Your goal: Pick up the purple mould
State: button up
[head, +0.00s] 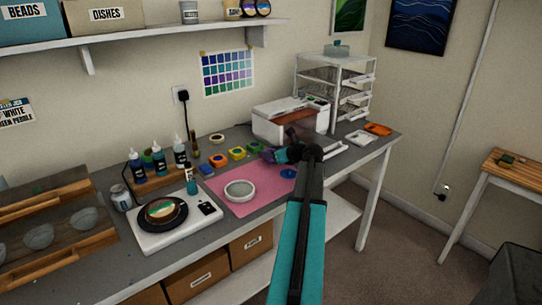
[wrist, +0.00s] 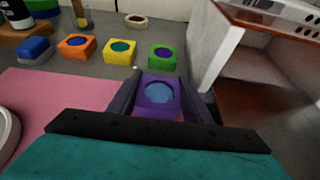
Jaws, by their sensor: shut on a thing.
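The purple mould (wrist: 158,97) is a small square block with a round blue-filled hollow. In the wrist view it sits between the two fingers of my gripper (wrist: 160,100), which is shut on it. In the head view my gripper (head: 272,154) is over the back right of the pink mat, in front of the white machine. The purple mould is small and mostly hidden there. I cannot tell whether the mould touches the table or is lifted.
Green (wrist: 163,57), yellow (wrist: 119,51), orange (wrist: 77,47) and blue (wrist: 34,50) moulds stand in a row behind. A white machine (wrist: 219,50) with an open front is close on the right. The pink mat (wrist: 62,92) holds a white bowl (head: 239,191).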

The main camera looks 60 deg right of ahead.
jog(key=shift+r, duration=0.45)
jog(key=s+a, duration=0.1)
jog(key=s, duration=0.4)
jog(key=s+a+r+b, duration=0.1)
jog(key=s, duration=0.4)
jog(key=s+a+r+b, duration=0.1)
jog(key=s, duration=0.4)
jog(key=shift+s+a+r, duration=0.15)
jog(key=shift+s+r, duration=0.1)
jog(key=shift+s, duration=0.1)
jog(key=shift+s, duration=0.1)
